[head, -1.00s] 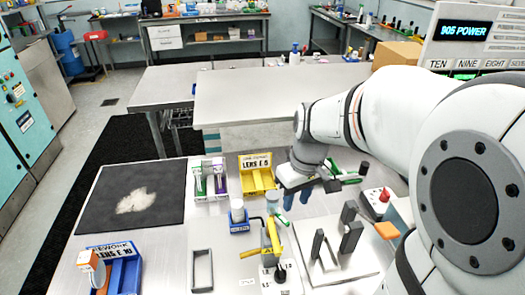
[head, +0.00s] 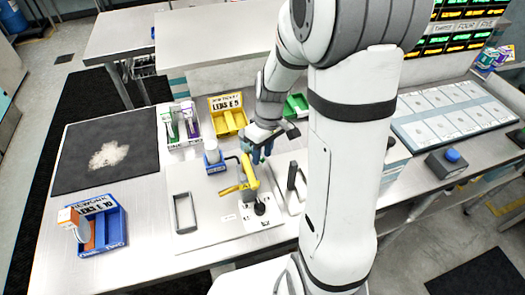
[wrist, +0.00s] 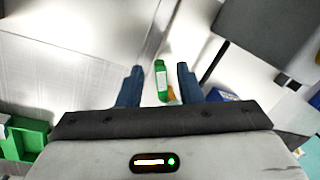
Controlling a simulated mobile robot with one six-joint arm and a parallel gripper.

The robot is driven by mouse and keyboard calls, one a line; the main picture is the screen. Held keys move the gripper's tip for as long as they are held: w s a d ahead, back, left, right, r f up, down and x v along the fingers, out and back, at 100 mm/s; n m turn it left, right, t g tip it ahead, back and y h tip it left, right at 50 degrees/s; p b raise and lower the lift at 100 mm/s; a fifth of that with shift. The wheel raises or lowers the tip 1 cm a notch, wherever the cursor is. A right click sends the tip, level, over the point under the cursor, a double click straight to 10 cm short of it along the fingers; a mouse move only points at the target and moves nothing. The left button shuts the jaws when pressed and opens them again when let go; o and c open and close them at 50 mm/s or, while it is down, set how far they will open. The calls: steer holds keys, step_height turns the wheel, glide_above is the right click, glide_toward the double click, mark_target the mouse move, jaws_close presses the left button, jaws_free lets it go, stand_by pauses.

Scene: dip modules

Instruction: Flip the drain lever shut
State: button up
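A yellow lever (head: 249,172) stands on a pale plate on the bench, beside a dark bent pipe and a black round knob (head: 260,208). I take it for the drain lever; its exact position is hard to tell at this size. My gripper (head: 258,154) hangs just behind and above it in the head view, partly hidden by my arm. In the wrist view my gripper's two blue fingers (wrist: 158,86) are wide apart. A green bottle-like thing (wrist: 161,79) shows in the gap between them, apparently beyond the fingertips. The lever cannot be made out clearly in the wrist view.
A white bottle in a blue holder (head: 213,165) stands left of the lever. A grey rectangular frame (head: 176,215) and dark upright posts (head: 292,176) flank it. Yellow (head: 215,119), green (head: 288,111) and blue (head: 83,243) bins and a dark mat (head: 66,160) are around.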

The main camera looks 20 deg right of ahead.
steer(key=shift+f, duration=0.1)
steer(key=shift+c, duration=0.5)
jaws_close()
steer(key=shift+s+a+f+m+b, duration=0.1)
steer(key=shift+f+m+b, duration=0.05)
steer(key=shift+m+b, duration=0.2)
steer(key=shift+s+a+m, duration=0.2)
steer(key=shift+m, duration=0.35)
steer(key=shift+o, duration=0.5)
jaws_free()
steer(key=shift+r, duration=0.25)
